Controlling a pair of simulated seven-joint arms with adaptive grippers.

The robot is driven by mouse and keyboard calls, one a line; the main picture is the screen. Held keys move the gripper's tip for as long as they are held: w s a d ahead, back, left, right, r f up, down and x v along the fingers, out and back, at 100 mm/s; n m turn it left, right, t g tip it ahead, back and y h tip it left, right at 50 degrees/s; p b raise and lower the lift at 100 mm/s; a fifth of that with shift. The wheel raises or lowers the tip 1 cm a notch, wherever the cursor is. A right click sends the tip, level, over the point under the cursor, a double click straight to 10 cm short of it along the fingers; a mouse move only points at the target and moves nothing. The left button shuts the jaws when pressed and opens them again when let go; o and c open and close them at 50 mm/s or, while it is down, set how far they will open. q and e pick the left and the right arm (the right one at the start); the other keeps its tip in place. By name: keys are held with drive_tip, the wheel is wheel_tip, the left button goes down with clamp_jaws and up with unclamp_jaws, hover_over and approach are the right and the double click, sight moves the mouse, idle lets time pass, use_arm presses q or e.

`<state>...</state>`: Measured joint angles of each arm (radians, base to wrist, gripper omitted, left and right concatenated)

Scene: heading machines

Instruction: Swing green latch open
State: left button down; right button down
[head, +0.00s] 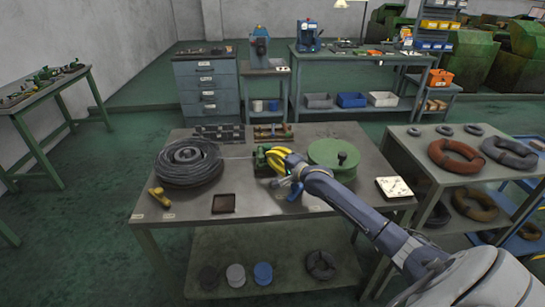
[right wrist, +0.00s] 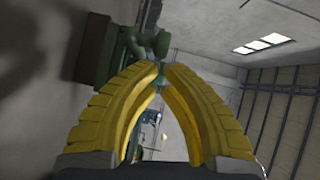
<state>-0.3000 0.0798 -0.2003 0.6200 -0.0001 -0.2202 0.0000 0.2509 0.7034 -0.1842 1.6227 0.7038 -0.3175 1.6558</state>
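A small green machine (head: 262,158) stands on the metal workbench (head: 240,205), beside a wire line from the black coil. My right gripper (head: 270,157) reaches it from the right, its yellow fingers at the machine's right side. In the right wrist view the yellow fingers (right wrist: 161,76) come together at their tips around a small green piece, which looks like the green latch (right wrist: 161,79). The fingers hide most of it. The green machine body (right wrist: 100,45) is just beyond, at upper left. My left gripper is not in view.

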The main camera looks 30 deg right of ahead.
sight(263, 157)
drive_tip(key=shift+w+a+m+h, duration=0.15)
drive_tip(key=shift+a+m+h, duration=0.75)
drive_tip(key=shift+h, duration=0.3)
drive_tip(key=shift+w+a+m+h, duration=0.3)
drive_tip(key=shift+a+m+h, duration=0.3)
drive_tip(key=shift+a+h, duration=0.35)
drive_tip(key=w+a, duration=0.6)
drive_tip(key=shift+w+a, duration=0.25)
drive_tip(key=shift+w, duration=0.15)
drive_tip(key=shift+w+a, duration=0.3)
drive_tip(key=shift+w, duration=0.55)
idle(1.0)
drive_tip(key=s+a+r, duration=0.1)
drive_tip(key=s, duration=1.1)
drive_tip(key=shift+a+r, duration=0.15)
drive_tip(key=shift+a, duration=0.05)
